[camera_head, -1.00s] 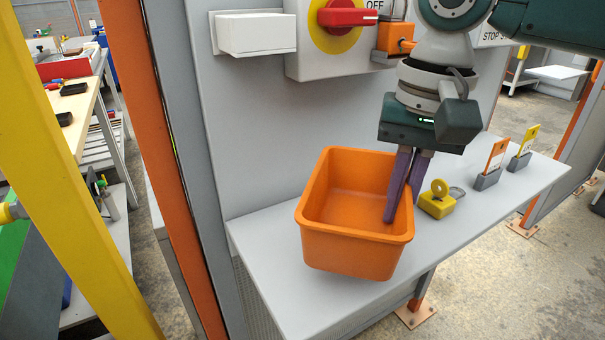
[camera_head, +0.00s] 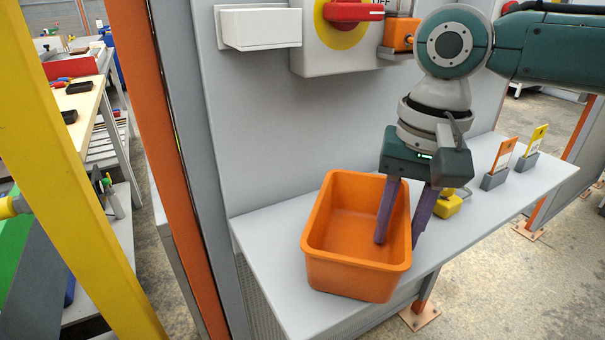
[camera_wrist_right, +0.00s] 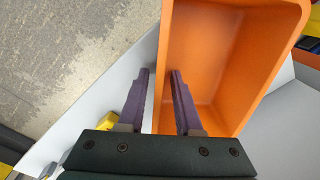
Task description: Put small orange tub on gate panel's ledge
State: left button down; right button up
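The small orange tub (camera_head: 355,272) sits upright on the grey ledge (camera_head: 265,262) of the gate panel, its near right corner close to the ledge's front edge. Its underside is hidden, so full contact cannot be confirmed. My right gripper (camera_head: 398,238) is open and straddles the tub's right wall, one purple finger inside and one outside. In the right wrist view the fingers (camera_wrist_right: 160,72) stand apart with the orange wall (camera_wrist_right: 165,50) between them, and a gap shows. My left gripper is not in view.
A yellow padlock (camera_head: 447,205) lies on the ledge just right of the gripper. Orange (camera_head: 503,155) and yellow (camera_head: 537,138) tags stand in holders farther right. A red-handled switch box (camera_head: 345,45) and a white box (camera_head: 260,28) are on the panel above. The ledge left of the tub is clear.

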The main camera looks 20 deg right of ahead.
jog(key=shift+r, duration=0.3)
notch_tip(320, 180, up, 12)
jog(key=p, duration=0.2)
jog(key=shift+s+d, duration=0.2)
jog(key=shift+d, duration=0.05)
jog(key=shift+f, duration=0.15)
